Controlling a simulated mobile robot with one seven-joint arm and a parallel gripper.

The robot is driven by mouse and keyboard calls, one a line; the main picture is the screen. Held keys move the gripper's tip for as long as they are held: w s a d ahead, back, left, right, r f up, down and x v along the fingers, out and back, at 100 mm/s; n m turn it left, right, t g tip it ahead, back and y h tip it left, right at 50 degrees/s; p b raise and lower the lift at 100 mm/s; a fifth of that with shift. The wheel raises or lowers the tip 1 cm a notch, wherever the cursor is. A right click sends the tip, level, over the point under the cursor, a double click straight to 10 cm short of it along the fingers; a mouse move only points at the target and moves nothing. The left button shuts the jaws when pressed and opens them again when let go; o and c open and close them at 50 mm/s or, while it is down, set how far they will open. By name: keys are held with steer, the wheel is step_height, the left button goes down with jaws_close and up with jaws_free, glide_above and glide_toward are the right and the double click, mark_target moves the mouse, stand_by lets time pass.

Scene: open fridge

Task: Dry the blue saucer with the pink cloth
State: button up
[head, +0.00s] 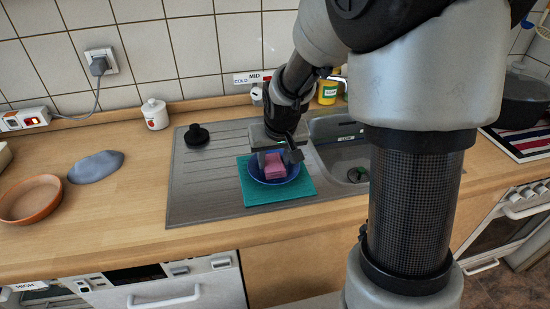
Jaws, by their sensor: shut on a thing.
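The blue saucer (257,177) lies on a teal mat on the metal drainboard, left of the sink basin. The pink cloth (275,169) is a small folded block at the middle of the saucer. My gripper (275,158) points down over the saucer and is shut on the pink cloth. The cloth appears to touch the saucer, but the exact contact underneath is hidden. The gripper and cloth cover part of the saucer's far side.
The teal mat (262,196) lies on the drainboard (200,175). A black stopper (197,136) stands at its back left. A white jar (155,114), a grey-blue cloth-like thing (96,167) and a terracotta dish (30,202) are further left. A yellow container (327,93) stands behind the sink.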

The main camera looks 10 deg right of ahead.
steer(key=shift+w+d, duration=0.15)
steer(key=shift+d, duration=0.45)
steer(key=shift+a, duration=0.8)
steer(key=shift+d, duration=0.85)
steer(key=shift+a+b, duration=0.3)
steer(key=shift+a, duration=0.55)
steer(key=shift+d, duration=0.85)
steer(key=shift+a, duration=0.9)
steer(key=shift+d+r, duration=0.1)
steer(key=shift+d, duration=0.85)
